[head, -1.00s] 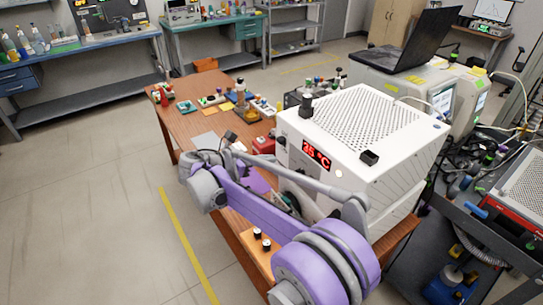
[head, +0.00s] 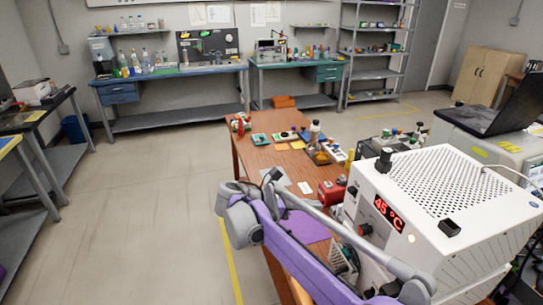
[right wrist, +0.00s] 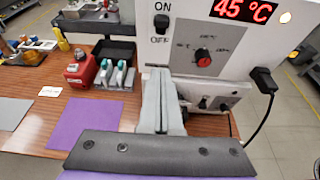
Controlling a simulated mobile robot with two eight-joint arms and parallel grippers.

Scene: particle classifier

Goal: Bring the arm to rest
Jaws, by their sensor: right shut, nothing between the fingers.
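My right arm (head: 285,235), purple and grey, reaches over the left side of the wooden table, its elbow bent at the table's left edge. In the right wrist view my right gripper (right wrist: 160,78) is shut and empty. Its grey fingers show in front of the white heater box (right wrist: 215,28), below the ON/OFF label. I cannot tell whether they touch the box. The heater box (head: 445,205) has a perforated top, and its red display (head: 388,214) reads 45 °C. My left gripper is not in view.
A purple mat (right wrist: 85,122), a red block (right wrist: 82,70) and small grey-and-teal racks (right wrist: 116,75) lie left of the gripper. Bottles and trays stand at the far end of the wooden table (head: 260,158). A laptop (head: 505,105) stands at right. The floor at left is clear.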

